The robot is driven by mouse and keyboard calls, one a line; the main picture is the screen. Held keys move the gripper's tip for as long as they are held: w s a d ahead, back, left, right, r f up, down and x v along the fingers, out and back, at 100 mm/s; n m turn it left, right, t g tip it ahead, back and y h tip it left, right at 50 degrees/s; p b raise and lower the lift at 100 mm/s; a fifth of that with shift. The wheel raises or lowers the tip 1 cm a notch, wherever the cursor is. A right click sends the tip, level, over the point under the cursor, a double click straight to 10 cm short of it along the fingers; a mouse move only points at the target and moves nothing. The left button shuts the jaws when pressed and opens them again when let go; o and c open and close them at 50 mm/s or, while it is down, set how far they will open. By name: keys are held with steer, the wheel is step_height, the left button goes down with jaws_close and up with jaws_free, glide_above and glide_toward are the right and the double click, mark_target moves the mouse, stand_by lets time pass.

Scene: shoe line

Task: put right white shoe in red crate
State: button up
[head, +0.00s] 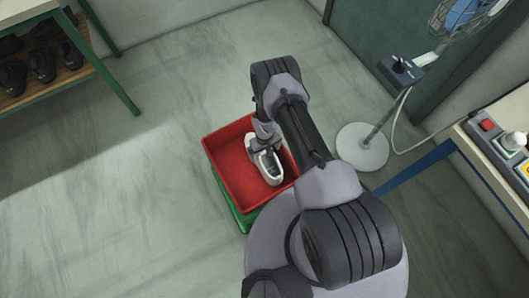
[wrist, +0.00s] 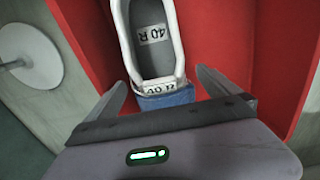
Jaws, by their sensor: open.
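The white shoe (head: 268,166) is at the red crate (head: 228,172), inside its walls as seen from above. In the wrist view the shoe (wrist: 152,40) has a grey insole marked "40 R" and a blue heel patch, with red crate surfaces (wrist: 225,60) around it. My gripper (wrist: 160,88) is open, with one finger on each side of the shoe's heel end and a visible gap to each finger. In the head view my gripper (head: 264,140) is over the crate at the shoe's heel. Whether the sole rests on the crate floor is hard to tell.
The red crate stands on a green crate (head: 238,217). A fan (head: 362,148) stands on the floor to the right. A bench with buttons (head: 490,150) is at the right edge. A rack with dark shoes (head: 42,65) is at the upper left. Floor to the left is clear.

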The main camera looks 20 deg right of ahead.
step_height(320, 180, up, 14)
steer(key=p, duration=0.5)
steer(key=shift+r, duration=0.1)
